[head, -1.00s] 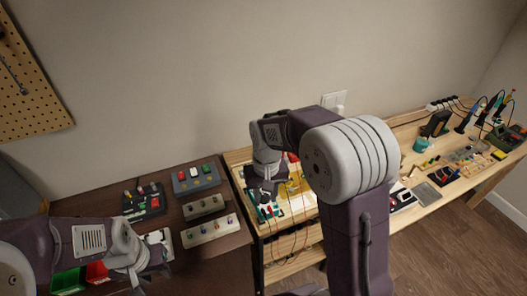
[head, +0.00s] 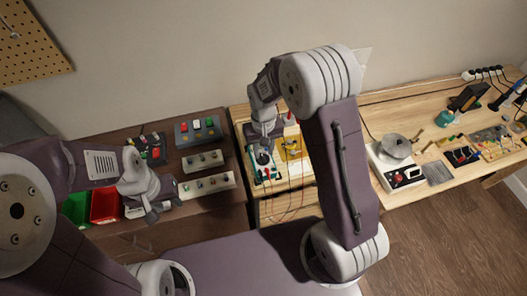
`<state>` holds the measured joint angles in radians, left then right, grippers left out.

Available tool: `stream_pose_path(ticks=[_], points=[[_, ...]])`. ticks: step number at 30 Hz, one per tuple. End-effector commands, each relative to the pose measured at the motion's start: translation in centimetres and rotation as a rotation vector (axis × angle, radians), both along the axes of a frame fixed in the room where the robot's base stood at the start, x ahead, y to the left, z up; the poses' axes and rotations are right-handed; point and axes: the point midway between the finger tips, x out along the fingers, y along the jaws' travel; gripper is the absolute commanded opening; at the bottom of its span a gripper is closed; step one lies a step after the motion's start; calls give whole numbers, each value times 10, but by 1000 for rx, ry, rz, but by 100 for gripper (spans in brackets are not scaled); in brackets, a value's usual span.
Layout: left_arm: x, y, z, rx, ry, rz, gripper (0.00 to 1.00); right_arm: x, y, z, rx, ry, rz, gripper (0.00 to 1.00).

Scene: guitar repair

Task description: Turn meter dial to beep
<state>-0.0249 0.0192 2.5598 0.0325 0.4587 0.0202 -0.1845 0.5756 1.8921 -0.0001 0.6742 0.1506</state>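A small teal-edged device (head: 268,175), which looks like the meter, lies on the left end of the light wooden bench. Thin red leads run down from it. My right gripper (head: 264,157) points down over the device and covers much of its face. I cannot make out the dial, whether the gripper touches it, or whether the fingers are open or shut. My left gripper (head: 163,208) is over the dark bench, away from the meter, with its fingers apart and nothing between them.
A yellow item (head: 292,148) lies close to the right of the meter. Red (head: 105,206) and green (head: 76,207) bins are by my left gripper. Button panels (head: 197,130) stand on the dark bench. A white device with a round plate (head: 397,147) is further right.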

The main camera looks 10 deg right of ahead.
Motion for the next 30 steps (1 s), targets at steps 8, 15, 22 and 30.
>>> stream_pose_path(ticks=[8,15,22,30], points=[[0,0,1,0,0,0,36,0,0,-17,0,0,0,33],[0,0,1,0,0,0,36,0,0,-17,0,-1,0,5],[0,0,1,0,0,0,36,0,0,-16,0,-1,2,0],[0,0,3,0,0,0,36,0,0,-16,0,-1,39,0]])
